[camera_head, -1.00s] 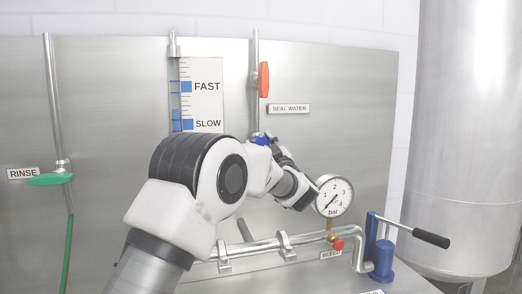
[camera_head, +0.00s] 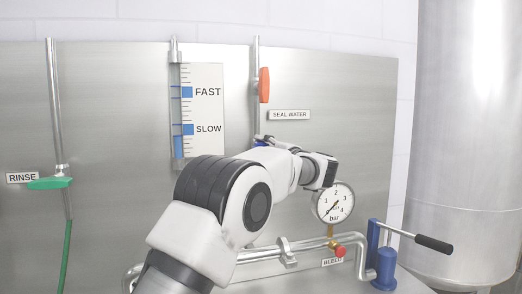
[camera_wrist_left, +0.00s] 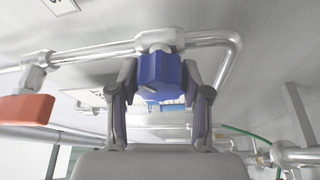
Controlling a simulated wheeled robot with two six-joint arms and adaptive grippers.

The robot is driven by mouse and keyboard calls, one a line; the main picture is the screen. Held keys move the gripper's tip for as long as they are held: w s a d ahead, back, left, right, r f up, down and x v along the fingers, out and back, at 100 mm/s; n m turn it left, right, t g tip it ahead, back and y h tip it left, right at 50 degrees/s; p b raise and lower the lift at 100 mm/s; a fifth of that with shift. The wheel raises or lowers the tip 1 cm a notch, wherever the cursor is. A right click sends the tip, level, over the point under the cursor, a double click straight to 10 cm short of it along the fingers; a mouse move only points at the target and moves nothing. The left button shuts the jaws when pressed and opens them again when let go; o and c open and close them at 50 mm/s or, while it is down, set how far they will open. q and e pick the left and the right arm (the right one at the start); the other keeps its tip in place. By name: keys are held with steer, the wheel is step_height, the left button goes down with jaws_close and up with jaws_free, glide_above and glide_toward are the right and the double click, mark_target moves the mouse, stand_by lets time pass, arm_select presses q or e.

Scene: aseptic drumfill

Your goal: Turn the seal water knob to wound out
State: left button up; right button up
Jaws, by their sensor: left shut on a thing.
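The blue seal water knob (camera_wrist_left: 160,72) sits on a steel pipe in the left wrist view, between my gripper's two fingers. My left gripper (camera_wrist_left: 160,100) is shut on it. In the head view the knob is a small blue patch (camera_head: 261,143) under the pipe, mostly hidden by my left gripper (camera_head: 267,141) and wrist. The SEAL WATER label (camera_head: 289,115) is up and right of it. The sight tube (camera_head: 177,110) shows a blue column topping out a little below the SLOW mark. My right gripper is not in view.
An orange lever (camera_head: 264,85) is on the pipe above the knob. The pressure gauge (camera_head: 333,203) is close to my wrist, above the red bleed knob (camera_head: 340,251). A blue pump with a black handle (camera_head: 434,244) is at right, a green rinse lever (camera_head: 50,183) at left.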

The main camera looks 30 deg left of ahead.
arm_select(q)
steer(key=n+h, duration=0.2)
steer(key=n, duration=0.3)
steer(key=shift+r, duration=0.1)
steer(key=n+h+b, duration=0.1)
steer(key=n+h, duration=0.1)
steer(key=n, duration=0.2)
steer(key=shift+n, duration=0.4)
steer(key=shift+h, duration=0.3)
steer(key=o, duration=1.2)
steer(key=shift+w, duration=0.1)
steer(key=shift+c, duration=0.2)
steer(key=v, duration=1.1)
steer(key=shift+s+d, duration=0.3)
steer(key=shift+d, duration=0.05)
